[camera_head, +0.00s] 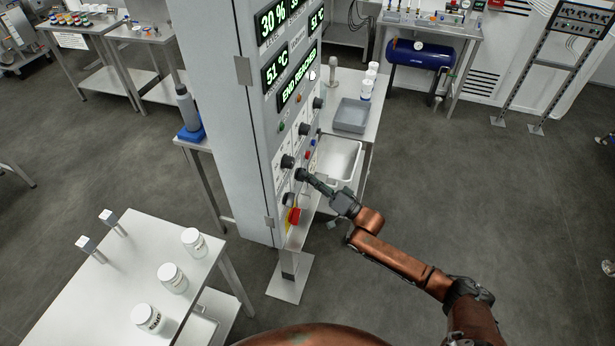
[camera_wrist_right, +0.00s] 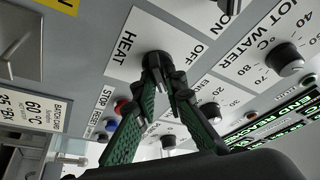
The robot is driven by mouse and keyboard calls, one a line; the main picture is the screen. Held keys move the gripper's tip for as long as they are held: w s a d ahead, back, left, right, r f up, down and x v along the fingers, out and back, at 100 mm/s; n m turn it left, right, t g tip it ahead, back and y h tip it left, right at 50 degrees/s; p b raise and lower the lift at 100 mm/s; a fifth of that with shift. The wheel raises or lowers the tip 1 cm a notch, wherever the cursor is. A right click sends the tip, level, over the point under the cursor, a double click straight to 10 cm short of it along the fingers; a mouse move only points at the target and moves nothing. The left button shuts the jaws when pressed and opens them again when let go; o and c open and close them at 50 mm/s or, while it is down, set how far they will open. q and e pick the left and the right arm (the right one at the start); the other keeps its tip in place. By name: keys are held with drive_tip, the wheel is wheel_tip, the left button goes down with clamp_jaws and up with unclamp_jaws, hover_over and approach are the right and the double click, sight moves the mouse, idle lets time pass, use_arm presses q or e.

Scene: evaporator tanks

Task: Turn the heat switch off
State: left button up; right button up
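The heat switch (camera_wrist_right: 153,58) is a dark round knob on a white plate marked HEAT, with ON and OFF printed beside it, in the right wrist view. My right gripper (camera_wrist_right: 164,76) has its two green-padded fingers converging on this knob, and the tips cover part of it. They look closed on it. The knob's exact pointing direction is hidden by the fingers. In the head view, my right gripper (camera_head: 307,176) reaches the lower front of the tall grey control cabinet (camera_head: 222,110). My left gripper is not in view.
Other knobs sit close by, including the hot water dial (camera_wrist_right: 284,59). A red button (camera_wrist_right: 122,107) and a red-and-yellow switch (camera_head: 293,216) are near the gripper. A white table (camera_head: 110,290) with jars stands at lower left.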

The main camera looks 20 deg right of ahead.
clamp_jaws()
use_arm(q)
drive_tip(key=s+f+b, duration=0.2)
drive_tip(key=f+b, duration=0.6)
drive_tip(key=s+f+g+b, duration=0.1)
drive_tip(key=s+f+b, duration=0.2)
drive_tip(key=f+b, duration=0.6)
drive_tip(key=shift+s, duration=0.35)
use_arm(e)
drive_tip(key=shift+w+d+f+n+g+y, duration=0.1)
drive_tip(key=shift+n+g+y, duration=1.25)
drive_tip(key=shift+n, duration=2.9)
drive_tip(key=shift+s+a+r+n+g+y, duration=0.1)
drive_tip(key=shift+n+g+y, duration=1.25)
drive_tip(key=shift+n, duration=2.85)
drive_tip(key=shift+w+d+f+n+g+y, duration=0.1)
drive_tip(key=shift+n+g+y, duration=0.5)
drive_tip(key=shift+n+g, duration=2.6)
drive_tip(key=shift+n+t, duration=1)
drive_tip(key=shift+n, duration=0.25)
drive_tip(key=o, duration=0.5)
unclamp_jaws()
